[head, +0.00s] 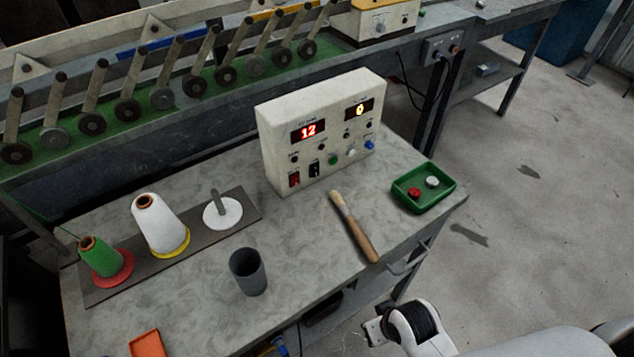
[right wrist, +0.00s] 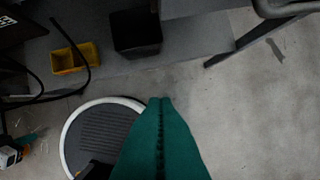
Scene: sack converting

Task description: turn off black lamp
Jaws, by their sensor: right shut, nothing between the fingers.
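A cream control box (head: 345,122) stands at the back of the grey bench. It has a red display reading 12, a yellow display, several small knobs and buttons, a red rocker switch (head: 294,179) and a black rocker switch (head: 314,170) low on its left side. Whether the black rocker is on or off is too small to tell. I see no separate black lamp. My right gripper (right wrist: 160,101) shows green fingers shut with nothing between them, above the floor and away from the box. My right arm shows at the bottom right of the head view. My left gripper is not in view.
On the bench (head: 200,300) are a green spool (head: 102,258), a white spool (head: 160,225), a dark cup (head: 248,272), a wooden-handled brush (head: 356,229) and a green tray (head: 408,201).

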